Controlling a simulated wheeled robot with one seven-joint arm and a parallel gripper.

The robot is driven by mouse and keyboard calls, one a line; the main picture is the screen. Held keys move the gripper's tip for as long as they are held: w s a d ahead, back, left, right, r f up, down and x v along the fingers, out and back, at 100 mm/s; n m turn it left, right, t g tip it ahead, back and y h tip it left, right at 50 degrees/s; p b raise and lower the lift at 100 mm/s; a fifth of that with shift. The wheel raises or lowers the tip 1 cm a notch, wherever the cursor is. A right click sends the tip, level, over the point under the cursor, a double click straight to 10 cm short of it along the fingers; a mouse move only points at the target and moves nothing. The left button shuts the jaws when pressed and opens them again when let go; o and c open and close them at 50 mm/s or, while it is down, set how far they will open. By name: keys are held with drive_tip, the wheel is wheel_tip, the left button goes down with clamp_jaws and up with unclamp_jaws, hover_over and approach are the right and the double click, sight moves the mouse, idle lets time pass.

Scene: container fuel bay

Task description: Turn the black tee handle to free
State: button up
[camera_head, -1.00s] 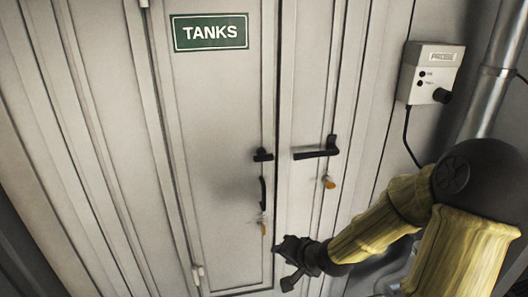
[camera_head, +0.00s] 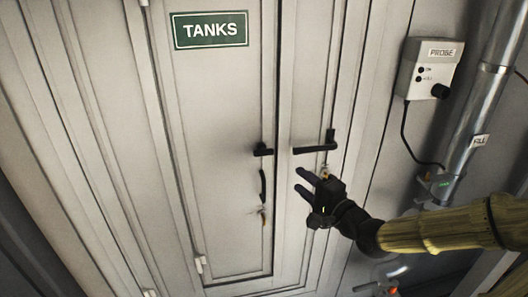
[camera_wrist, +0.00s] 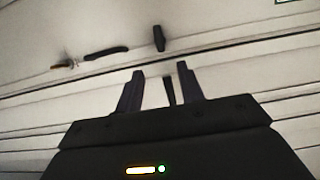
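The black tee handle (camera_head: 263,150) is on the left door panel, near the seam between the doors. It lies crosswise in the head view, and it also shows in the wrist view (camera_wrist: 158,38), beyond my fingertips. A larger black lever handle (camera_head: 315,149) is on the right panel. In the wrist view a dark bar that looks like this lever (camera_wrist: 170,91) shows between my fingers. My gripper (camera_head: 301,180) is open and empty, below the lever and to the lower right of the tee. I cannot tell how far it is from the door.
A black pull handle (camera_head: 262,186) and a key with an orange tag (camera_head: 263,216) are below the tee. A green TANKS sign (camera_head: 210,31) is above. A grey PROBE box (camera_head: 429,68) and a metal pipe (camera_head: 480,110) are on the right wall.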

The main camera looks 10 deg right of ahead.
sight(266, 154)
drive_tip(key=shift+w, duration=0.1)
drive_tip(key=p+x, duration=0.1)
drive_tip(key=x, duration=1.6)
drive_tip(key=shift+w, duration=0.15)
clamp_jaws()
